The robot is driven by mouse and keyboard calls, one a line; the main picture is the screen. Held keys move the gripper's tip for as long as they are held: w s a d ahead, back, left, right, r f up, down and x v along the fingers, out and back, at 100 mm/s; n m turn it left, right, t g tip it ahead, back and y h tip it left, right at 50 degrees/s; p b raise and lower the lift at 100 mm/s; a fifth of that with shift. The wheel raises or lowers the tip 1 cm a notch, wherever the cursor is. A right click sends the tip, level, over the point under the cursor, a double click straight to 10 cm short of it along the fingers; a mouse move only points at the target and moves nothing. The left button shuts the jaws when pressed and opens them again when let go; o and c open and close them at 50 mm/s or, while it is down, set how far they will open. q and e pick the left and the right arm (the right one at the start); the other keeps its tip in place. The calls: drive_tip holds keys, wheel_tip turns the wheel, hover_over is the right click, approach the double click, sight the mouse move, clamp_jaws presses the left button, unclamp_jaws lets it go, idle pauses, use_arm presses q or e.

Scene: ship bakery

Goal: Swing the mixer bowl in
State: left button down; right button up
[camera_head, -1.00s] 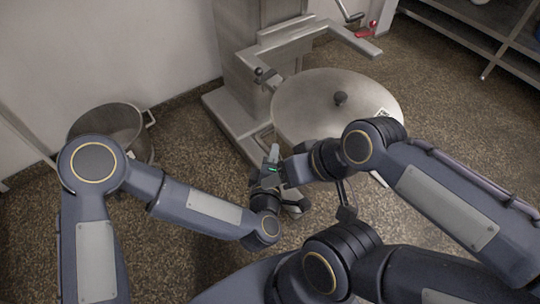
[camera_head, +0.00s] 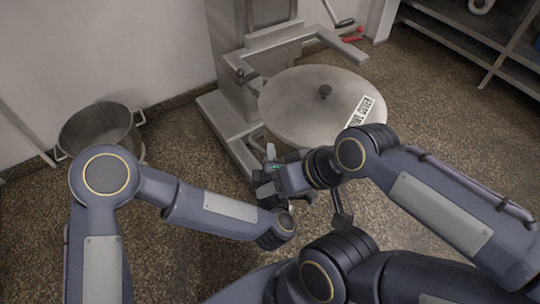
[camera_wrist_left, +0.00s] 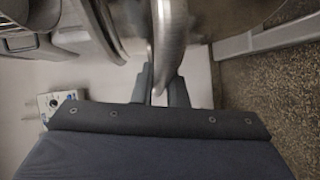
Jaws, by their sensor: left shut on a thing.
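The mixer bowl stands in front of the mixer column under a round metal cover (camera_head: 310,105) with a dark knob and a white label reading "BOWL COVER". Most of the bowl's side is hidden by the cover and my arms. My left gripper (camera_head: 270,155) is low at the bowl's near left side. In the left wrist view its fingers (camera_wrist_left: 160,95) are shut on a curved metal handle (camera_wrist_left: 168,40). My right arm reaches in from the right, in front of the bowl. Its wrist overlaps my left gripper in the picture, and its fingers cannot be made out.
The mixer column (camera_head: 240,55) stands against the wall, with a metal yoke (camera_head: 285,45) above and behind the bowl. A metal pot (camera_head: 100,128) sits on the floor at left. Shelving (camera_head: 480,40) is at right.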

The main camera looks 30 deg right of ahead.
use_arm(q)
drive_tip(key=shift+s+d, duration=0.1)
drive_tip(key=c, duration=1.5)
unclamp_jaws()
drive_tip(key=shift+o, duration=0.2)
